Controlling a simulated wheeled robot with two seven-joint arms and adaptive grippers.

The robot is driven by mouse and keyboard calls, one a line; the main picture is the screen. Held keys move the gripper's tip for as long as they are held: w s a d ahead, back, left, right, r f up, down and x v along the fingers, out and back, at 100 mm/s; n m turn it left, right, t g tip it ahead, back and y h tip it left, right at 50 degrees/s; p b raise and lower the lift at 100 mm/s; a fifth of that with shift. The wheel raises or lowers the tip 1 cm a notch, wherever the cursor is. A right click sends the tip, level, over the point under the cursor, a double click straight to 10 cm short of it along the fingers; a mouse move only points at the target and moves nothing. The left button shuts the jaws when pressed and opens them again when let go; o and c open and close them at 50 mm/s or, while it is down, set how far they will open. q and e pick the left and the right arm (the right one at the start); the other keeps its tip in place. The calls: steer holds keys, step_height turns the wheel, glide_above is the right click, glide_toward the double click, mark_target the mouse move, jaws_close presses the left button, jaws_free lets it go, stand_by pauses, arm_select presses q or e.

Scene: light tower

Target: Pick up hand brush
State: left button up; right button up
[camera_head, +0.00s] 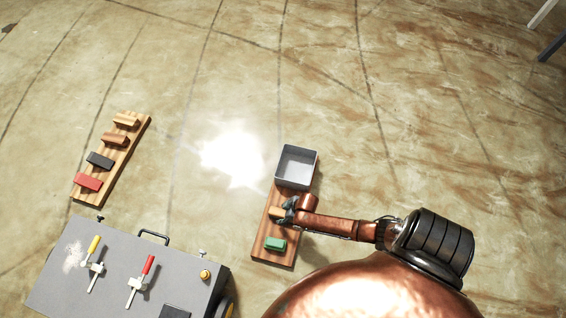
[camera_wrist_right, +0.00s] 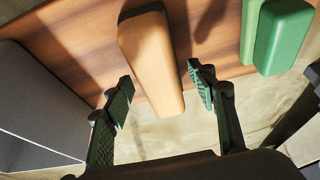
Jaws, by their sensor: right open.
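A tan wooden block with rounded edges, seemingly the hand brush (camera_head: 276,212), lies on a wooden board (camera_head: 262,235) between a grey box and a green block. In the right wrist view the tan brush (camera_wrist_right: 152,62) extends between two dark green fingers, with a gap visible on each side. My right gripper (camera_head: 288,211) is open at the right end of the brush in the head view. The right gripper also shows in the wrist view (camera_wrist_right: 163,97), its fingers apart. My left gripper is out of view.
A grey open box (camera_head: 297,167) and a green block (camera_head: 275,243) flank the brush on the board. A second board (camera_head: 133,147) at left holds several coloured blocks. A grey panel (camera_head: 115,265) with levers stands lower left. The floor beyond is clear.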

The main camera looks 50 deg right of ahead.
steer(key=shift+f, duration=0.2)
steer(key=shift+c, duration=0.7)
steer(key=c, duration=1.1)
